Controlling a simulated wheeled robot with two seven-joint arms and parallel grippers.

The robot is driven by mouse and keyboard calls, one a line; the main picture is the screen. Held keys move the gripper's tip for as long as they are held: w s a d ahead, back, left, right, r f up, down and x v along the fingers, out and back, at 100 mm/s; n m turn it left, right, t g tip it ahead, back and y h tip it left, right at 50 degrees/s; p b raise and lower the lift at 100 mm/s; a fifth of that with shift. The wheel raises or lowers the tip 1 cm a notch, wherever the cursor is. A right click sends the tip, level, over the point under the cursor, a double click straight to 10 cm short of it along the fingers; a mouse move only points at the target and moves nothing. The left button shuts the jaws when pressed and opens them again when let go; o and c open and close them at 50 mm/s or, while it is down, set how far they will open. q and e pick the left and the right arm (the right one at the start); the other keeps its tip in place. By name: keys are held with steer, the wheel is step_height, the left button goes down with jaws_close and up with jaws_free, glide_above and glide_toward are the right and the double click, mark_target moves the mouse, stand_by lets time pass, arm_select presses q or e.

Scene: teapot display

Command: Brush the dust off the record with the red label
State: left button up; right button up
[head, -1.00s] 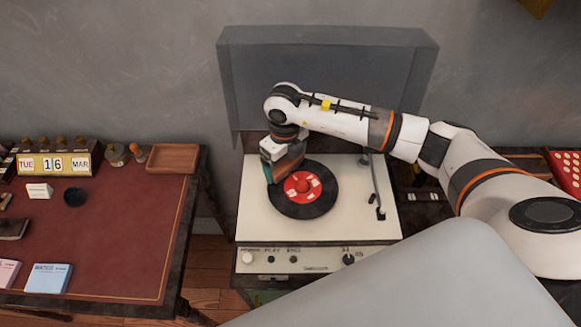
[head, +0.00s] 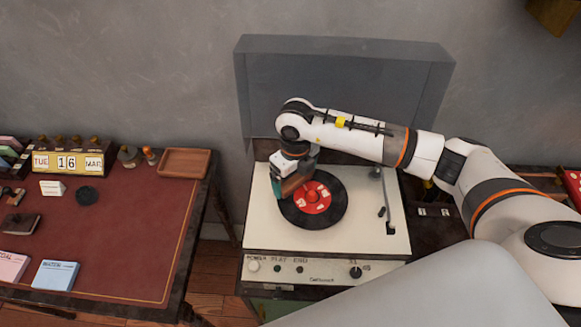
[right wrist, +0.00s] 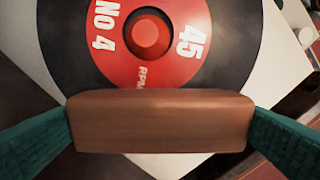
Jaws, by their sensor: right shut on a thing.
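The black record with the red label (head: 335,203) lies on the cream turntable (head: 265,220). In the right wrist view its red label (right wrist: 180,60) fills the upper middle, with "45" and "No 4" in white. My right gripper (head: 292,187) is over the record's left side. Its green fingers are shut on a brown wooden brush (right wrist: 160,122), one at each end. The brush covers the near part of the record; its underside is hidden, so I cannot tell whether it touches the record. My left gripper is not in view.
The tonearm (head: 388,205) stands at the turntable's right side, off the record. The grey lid (head: 345,85) is raised behind. A red-topped desk (head: 130,235) at left holds a calendar (head: 68,162), a wooden tray (head: 184,162) and small cards.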

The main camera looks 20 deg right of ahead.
steer(key=shift+s+d+f, duration=0.1)
steer(key=shift+s, duration=0.4)
steer(key=shift+w+r+p, duration=0.1)
steer(key=shift+r+p, duration=1.6)
steer(key=shift+r, duration=1.4)
steer(key=shift+r+p, duration=0.8)
steer(key=shift+r, duration=0.7)
